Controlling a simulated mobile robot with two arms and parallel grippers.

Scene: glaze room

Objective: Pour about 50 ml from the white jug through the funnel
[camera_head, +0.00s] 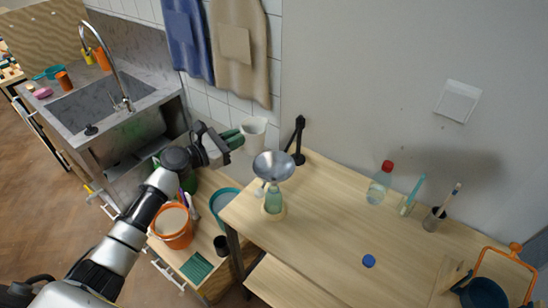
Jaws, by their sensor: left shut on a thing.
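The white jug (255,130) is in my left gripper (236,139), in front of the tiled wall and left of the workbench's back corner. My left gripper is shut on it, with the fingers at its left side. The jug looks nearly upright; its contents cannot be made out. The grey metal funnel (273,166) sits in the neck of a pale green bottle (273,202), below and right of the jug. The bottle stands on a round wooden base near the workbench's left edge. My right gripper is not in view.
A black stand (297,139) rises behind the funnel. On the workbench (320,220) are a red-capped bottle (380,182), a brush cup (434,219) and a blue cap (369,261). An orange bucket (171,226) stands below my left arm. The bench middle is mostly free.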

